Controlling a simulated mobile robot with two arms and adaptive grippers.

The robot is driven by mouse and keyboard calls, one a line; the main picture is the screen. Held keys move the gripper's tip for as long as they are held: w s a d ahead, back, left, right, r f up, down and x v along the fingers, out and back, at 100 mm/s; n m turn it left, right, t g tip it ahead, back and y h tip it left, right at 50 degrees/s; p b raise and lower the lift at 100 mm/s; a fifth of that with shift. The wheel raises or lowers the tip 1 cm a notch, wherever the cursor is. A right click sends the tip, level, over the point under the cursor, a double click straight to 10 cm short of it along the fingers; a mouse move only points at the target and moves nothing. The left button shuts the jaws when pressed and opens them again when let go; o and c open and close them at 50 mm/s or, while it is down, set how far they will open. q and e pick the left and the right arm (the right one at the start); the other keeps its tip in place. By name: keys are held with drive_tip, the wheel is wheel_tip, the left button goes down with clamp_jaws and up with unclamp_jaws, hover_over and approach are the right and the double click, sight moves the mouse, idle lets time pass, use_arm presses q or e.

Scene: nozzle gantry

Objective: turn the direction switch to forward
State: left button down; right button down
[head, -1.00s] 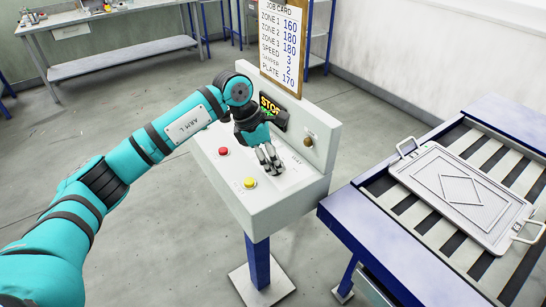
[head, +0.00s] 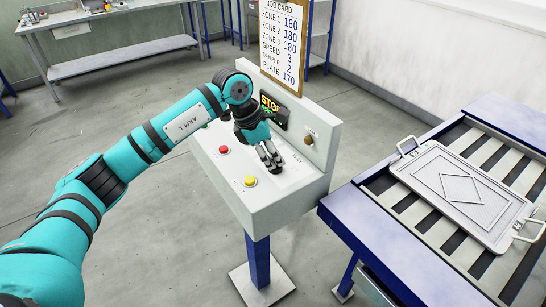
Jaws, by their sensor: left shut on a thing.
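The control console (head: 255,212) stands on a blue post in the middle of the head view. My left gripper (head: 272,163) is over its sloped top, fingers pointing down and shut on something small. The gripper hides that thing, so I cannot tell which way the direction switch points. A red button (head: 224,149) and a yellow button (head: 250,181) are left of and in front of the fingers. A round brass-coloured knob (head: 308,141) is on the upright panel to the right. A display (head: 271,109) reads STOP, partly hidden by my arm. My right gripper is out of view.
A job card board (head: 282,45) stands behind the console. At right, a blue-framed roller table (head: 365,230) carries a grey tray with handles (head: 465,190). A workbench (head: 110,30) is at the back left. Open floor lies left of the console.

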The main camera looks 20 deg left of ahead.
use_arm(q)
drive_tip(key=n+b, duration=0.1)
drive_tip(key=f+n+t+y+b, duration=0.1)
drive_tip(key=n, duration=0.1)
drive_tip(key=shift+s+d+n+b, duration=0.1)
drive_tip(key=shift+s+n+b, duration=0.1)
drive_tip(key=shift+n+b, duration=0.15)
drive_tip(key=n+b, duration=0.2)
drive_tip(key=shift+n+t+y, duration=0.3)
drive_tip(key=shift+n+y, duration=0.05)
drive_tip(key=shift+y, duration=0.05)
drive_tip(key=shift+s+d+r+n+t+y+b, duration=0.15)
drive_tip(key=shift+n+y+b, duration=0.3)
drive_tip(key=shift+n+b, duration=0.6)
drive_tip(key=shift+w+f+n+t+y+b, duration=0.1)
drive_tip(key=shift+n+t+y+b, duration=0.3)
drive_tip(key=shift+n, duration=1.05)
drive_tip(key=shift+s, duration=0.1)
drive_tip(key=c, duration=1.4)
unclamp_jaws()
drive_tip(key=shift+r, duration=0.15)
drive_tip(key=shift+w+r, duration=0.15)
drive_tip(key=shift+w, duration=0.05)
